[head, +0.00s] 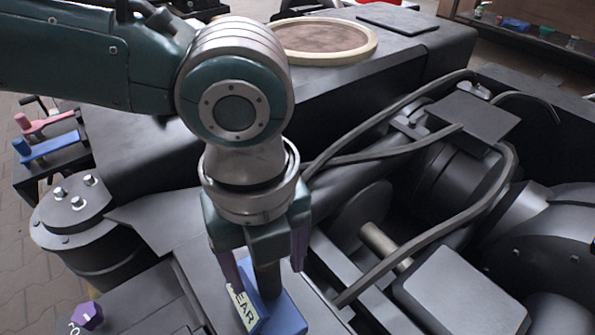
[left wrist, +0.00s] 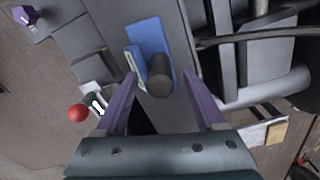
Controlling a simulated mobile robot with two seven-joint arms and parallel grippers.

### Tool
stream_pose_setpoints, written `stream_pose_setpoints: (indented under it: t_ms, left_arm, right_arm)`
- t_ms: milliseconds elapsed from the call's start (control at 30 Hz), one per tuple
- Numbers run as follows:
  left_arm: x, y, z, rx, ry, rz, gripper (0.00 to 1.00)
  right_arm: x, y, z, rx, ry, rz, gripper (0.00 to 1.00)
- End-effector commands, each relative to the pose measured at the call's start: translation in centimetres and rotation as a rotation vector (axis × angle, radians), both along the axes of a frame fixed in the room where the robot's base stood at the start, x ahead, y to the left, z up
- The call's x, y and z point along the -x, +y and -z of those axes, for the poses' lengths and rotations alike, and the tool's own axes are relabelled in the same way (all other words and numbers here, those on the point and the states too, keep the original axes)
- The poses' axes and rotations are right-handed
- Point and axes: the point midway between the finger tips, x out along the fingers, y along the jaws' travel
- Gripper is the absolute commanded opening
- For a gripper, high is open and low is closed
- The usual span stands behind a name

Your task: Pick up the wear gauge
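The wear gauge (head: 288,316) is a blue block with a pale label, partly readable as "EAR", and a dark round handle standing up from it. It rests on the dark bogie surface at the bottom of the head view. It also shows in the left wrist view (left wrist: 150,37), where its dark handle end faces the camera. My left gripper (head: 266,274) is directly over it, pointing down. Its purple fingers are open, one on either side of the handle, with visible gaps in the left wrist view (left wrist: 160,76). The fingers hide part of the gauge in the head view. My right gripper is not in view.
Thick cables (head: 435,235) arch over the machinery to the right. A purple knob (head: 87,316) stands at the lower left. Pink (head: 45,125) and blue (head: 45,147) handled tools lie at the left. A red ball (left wrist: 78,113) shows in the left wrist view.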

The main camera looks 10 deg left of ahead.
Motion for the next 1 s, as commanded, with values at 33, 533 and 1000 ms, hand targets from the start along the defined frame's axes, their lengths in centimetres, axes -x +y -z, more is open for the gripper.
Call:
stream_pose_setpoints:
  t_ms: [33,533,1000]
  left_arm:
    - [0.00,-0.01,-0.02,0.000,0.000,0.000,0.67]
    - [0.00,0.00,-0.05,0.000,0.000,0.000,0.11]
    - [0.00,0.00,-0.05,0.000,0.000,0.000,0.00]
  right_arm:
    - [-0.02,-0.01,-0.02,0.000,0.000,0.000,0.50]
    - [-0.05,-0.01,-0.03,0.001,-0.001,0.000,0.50]
    - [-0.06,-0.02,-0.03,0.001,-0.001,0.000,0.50]
